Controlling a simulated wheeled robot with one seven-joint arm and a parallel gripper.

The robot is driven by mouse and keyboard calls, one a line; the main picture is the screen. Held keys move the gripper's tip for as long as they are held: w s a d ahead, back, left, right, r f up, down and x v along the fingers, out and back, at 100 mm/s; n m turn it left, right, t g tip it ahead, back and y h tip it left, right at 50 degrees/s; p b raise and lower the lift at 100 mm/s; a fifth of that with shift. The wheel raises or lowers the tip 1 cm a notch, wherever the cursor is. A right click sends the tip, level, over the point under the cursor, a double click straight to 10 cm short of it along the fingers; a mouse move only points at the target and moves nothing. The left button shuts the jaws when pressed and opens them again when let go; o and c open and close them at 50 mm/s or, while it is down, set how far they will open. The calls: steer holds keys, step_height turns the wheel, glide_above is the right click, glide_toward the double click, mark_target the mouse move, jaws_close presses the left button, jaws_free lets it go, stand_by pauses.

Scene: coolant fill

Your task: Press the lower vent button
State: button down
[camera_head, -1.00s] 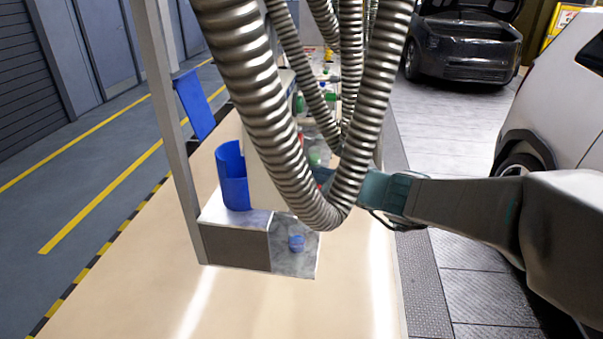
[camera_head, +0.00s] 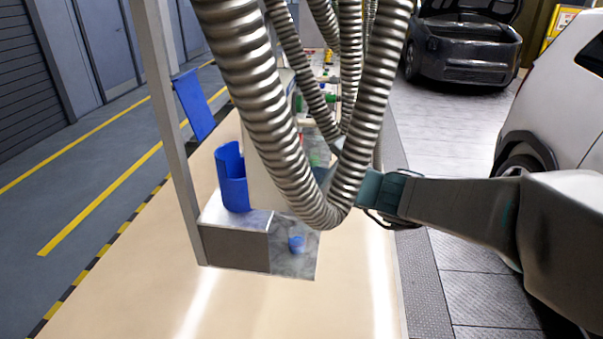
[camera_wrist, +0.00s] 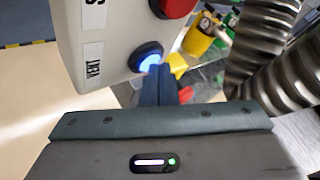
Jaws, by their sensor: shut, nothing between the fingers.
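In the wrist view a round blue button (camera_wrist: 147,55) in a dark ring glows on the pale panel (camera_wrist: 115,45), beside a white VENT label (camera_wrist: 93,64). A red button (camera_wrist: 174,6) sits above it, cut by the top edge. My gripper (camera_wrist: 157,70) is shut and empty, its dark blue fingertips at the blue button's lower right edge. I cannot tell whether they touch it.
Thick ribbed metal hoses (camera_head: 262,90) hang in front of the cabinet and close to my arm; they also show at the right of the wrist view (camera_wrist: 258,45). Cars stand at right.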

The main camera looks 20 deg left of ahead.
steer(key=shift+w+d, duration=0.15)
steer(key=shift+d, duration=0.75)
steer(key=d, duration=0.2)
steer(key=w+d, duration=0.1)
steer(key=d, duration=0.2)
steer(key=shift+w, duration=0.1)
stand_by(0.7)
